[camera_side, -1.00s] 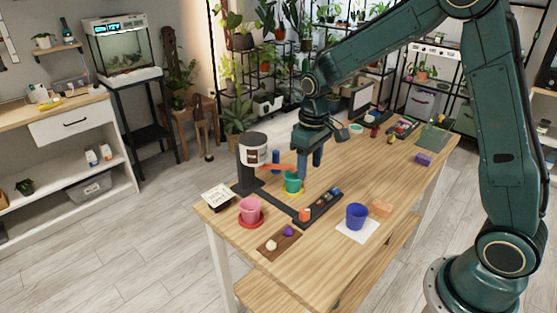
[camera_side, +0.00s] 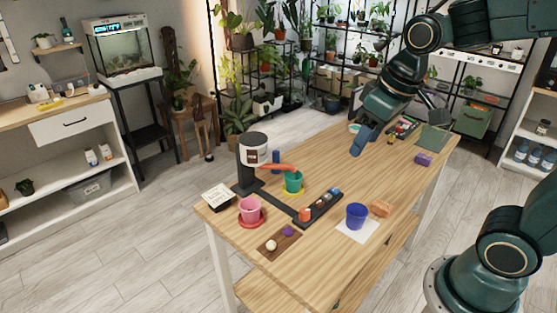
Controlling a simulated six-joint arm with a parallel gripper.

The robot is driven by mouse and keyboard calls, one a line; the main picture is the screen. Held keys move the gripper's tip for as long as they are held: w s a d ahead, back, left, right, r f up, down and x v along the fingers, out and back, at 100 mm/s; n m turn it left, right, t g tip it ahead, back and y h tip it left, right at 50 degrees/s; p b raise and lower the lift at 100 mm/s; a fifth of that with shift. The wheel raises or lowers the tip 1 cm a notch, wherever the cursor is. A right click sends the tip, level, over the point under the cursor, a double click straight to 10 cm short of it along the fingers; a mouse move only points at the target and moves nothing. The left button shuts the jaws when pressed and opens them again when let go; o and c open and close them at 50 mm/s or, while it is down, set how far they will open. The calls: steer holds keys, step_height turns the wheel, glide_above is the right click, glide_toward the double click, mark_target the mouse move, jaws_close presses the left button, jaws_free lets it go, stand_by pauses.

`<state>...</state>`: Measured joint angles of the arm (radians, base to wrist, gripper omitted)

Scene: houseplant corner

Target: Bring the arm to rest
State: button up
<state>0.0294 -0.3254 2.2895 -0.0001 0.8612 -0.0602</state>
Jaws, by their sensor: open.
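My gripper (camera_side: 364,138) hangs above the far part of the wooden table (camera_side: 330,245), tilted down and to the left. It holds nothing that I can see. A green pot (camera_side: 293,182) stands on a yellow saucer (camera_side: 291,193) by the dark dispenser stand, well to the left of my gripper. A pink pot (camera_side: 249,208) stands on a red saucer (camera_side: 250,223) at the near left. A blue pot (camera_side: 357,217) stands on a white sheet (camera_side: 345,229) toward the near right.
A dark stand with a white canister (camera_side: 254,155) and an orange arm (camera_side: 277,167) rises at the left. A dark tray (camera_side: 319,210) holds small items. An orange block (camera_side: 381,208) and a purple block (camera_side: 423,160) lie on the right. The table's middle is clear.

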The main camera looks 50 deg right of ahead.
steer(key=s+r+t, duration=0.1)
steer(key=s+t, duration=0.1)
steer(key=s, duration=0.7)
steer(key=shift+s+a, duration=0.25)
steer(key=shift+a, duration=0.15)
